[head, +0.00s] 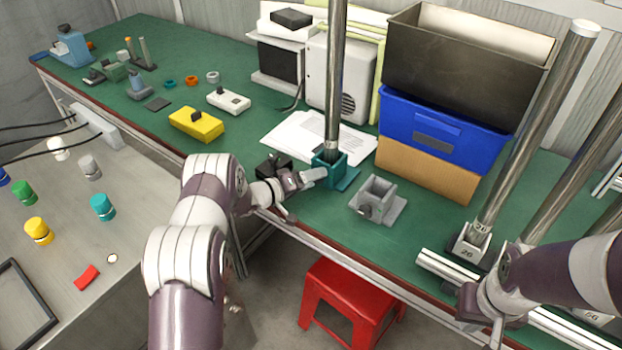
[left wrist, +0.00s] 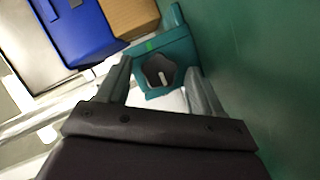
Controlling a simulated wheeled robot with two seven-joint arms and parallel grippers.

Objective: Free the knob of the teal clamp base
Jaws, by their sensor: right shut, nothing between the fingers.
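The teal clamp base (head: 345,178) stands on the green bench with a tall metal post (head: 335,80) upright in it. In the left wrist view the teal base (left wrist: 178,48) fills the upper middle, with a dark lobed knob (left wrist: 152,72) bearing a pale bar on its face. My left gripper (head: 318,176) is at the base's near left side. In the left wrist view its fingers (left wrist: 158,82) are apart, one on each side of the knob; I cannot tell if they touch it. My right gripper (head: 472,312) is shut and empty at the bench's front right.
A grey clamp base (head: 376,200) sits just right of the teal one. Papers (head: 300,138) lie behind. A blue crate (head: 440,125) and tall posts (head: 535,120) stand to the right. A red stool (head: 350,295) is below the bench edge.

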